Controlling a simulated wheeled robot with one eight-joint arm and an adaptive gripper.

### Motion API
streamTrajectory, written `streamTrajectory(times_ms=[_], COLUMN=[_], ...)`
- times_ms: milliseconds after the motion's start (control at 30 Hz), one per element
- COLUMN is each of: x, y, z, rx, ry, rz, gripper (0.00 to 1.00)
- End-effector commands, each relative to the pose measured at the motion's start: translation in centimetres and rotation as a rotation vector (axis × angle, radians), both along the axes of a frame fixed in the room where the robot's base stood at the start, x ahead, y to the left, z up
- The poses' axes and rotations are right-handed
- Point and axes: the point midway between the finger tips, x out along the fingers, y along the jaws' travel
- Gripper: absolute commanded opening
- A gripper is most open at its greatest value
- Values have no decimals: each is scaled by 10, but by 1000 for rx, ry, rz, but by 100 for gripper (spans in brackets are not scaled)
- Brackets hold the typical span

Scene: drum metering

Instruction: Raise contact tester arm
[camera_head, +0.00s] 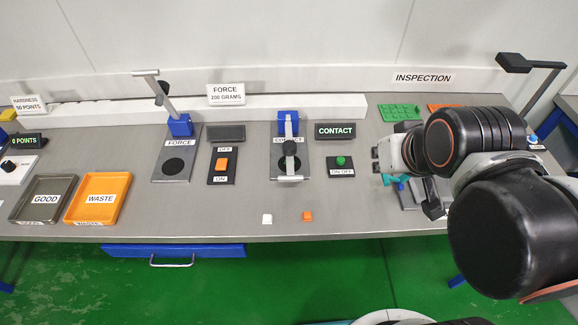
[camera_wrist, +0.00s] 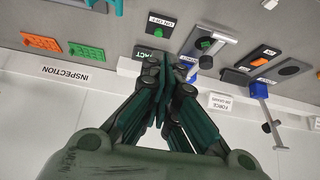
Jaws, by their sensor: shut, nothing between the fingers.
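In the head view my arm is at the right, apart from the tester.
A lit CONTACT display (camera_head: 335,131) and a green button box (camera_head: 341,164) stand right of the tester. The force tester (camera_head: 178,152), its arm raised, is to the left. White (camera_head: 267,218) and orange (camera_head: 307,216) pieces lie in front. Trays stand far left.

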Motion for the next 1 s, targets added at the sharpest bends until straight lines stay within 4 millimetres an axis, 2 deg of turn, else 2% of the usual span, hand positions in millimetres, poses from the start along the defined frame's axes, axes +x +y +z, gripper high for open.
streamTrajectory(times_ms=[267,300,467,600,633,800,1000], x=[0,0,6,25,30,63,103], y=[0,0,2,10,13,28,50], z=[0,0,5,17,20,30,31], rx=[0,0,4,15,18,35,48], ry=[0,0,11,48,59,125,205], rz=[0,0,2,5,6,8,9], gripper=[0,5,41,73,77,77,77])
